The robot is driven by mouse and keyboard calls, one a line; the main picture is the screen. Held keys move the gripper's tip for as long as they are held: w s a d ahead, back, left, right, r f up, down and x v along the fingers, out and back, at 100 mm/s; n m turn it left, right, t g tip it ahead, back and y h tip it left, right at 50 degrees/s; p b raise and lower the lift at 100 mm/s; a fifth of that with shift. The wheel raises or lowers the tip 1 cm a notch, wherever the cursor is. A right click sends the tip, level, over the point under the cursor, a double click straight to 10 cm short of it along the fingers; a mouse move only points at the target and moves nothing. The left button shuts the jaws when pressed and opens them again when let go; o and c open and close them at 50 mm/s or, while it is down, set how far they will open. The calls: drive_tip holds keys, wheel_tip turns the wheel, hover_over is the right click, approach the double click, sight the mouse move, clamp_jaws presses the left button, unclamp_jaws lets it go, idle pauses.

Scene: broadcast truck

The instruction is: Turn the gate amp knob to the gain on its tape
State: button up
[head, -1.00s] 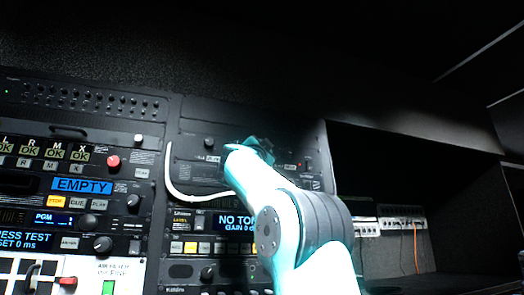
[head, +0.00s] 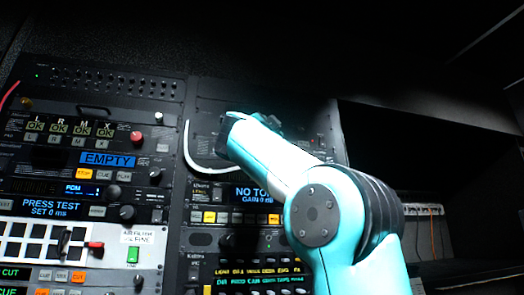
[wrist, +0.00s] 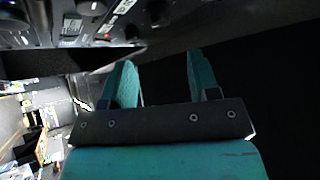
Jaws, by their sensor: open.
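My gripper (head: 256,122) is in front of the upper right rack panel in the head view, and the arm hides part of that panel. In the wrist view its two teal fingers (wrist: 161,60) are apart with nothing between them. A dark panel with knobs (wrist: 90,7) and small white labels lies beyond the fingers at upper left. I cannot tell which knob is the gate amp knob, and no tape writing is readable. A blue display (head: 255,193) below the arm reads "NO TO…" and "GAIN 0 dB", partly covered by the arm.
A white cable (head: 188,150) loops beside the panel, passing toward the arm. The left rack has an "EMPTY" display (head: 107,159), a red knob (head: 136,138) and lit buttons. Right of the rack is a dark recess with a grey unit (head: 424,210) and an orange cable.

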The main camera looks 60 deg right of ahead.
drive_tip(key=b+v, duration=0.3)
drive_tip(key=v, duration=0.4)
drive_tip(key=shift+a+b, duration=0.3)
drive_tip(key=shift+a, duration=0.05)
drive_tip(key=shift+s+f, duration=0.1)
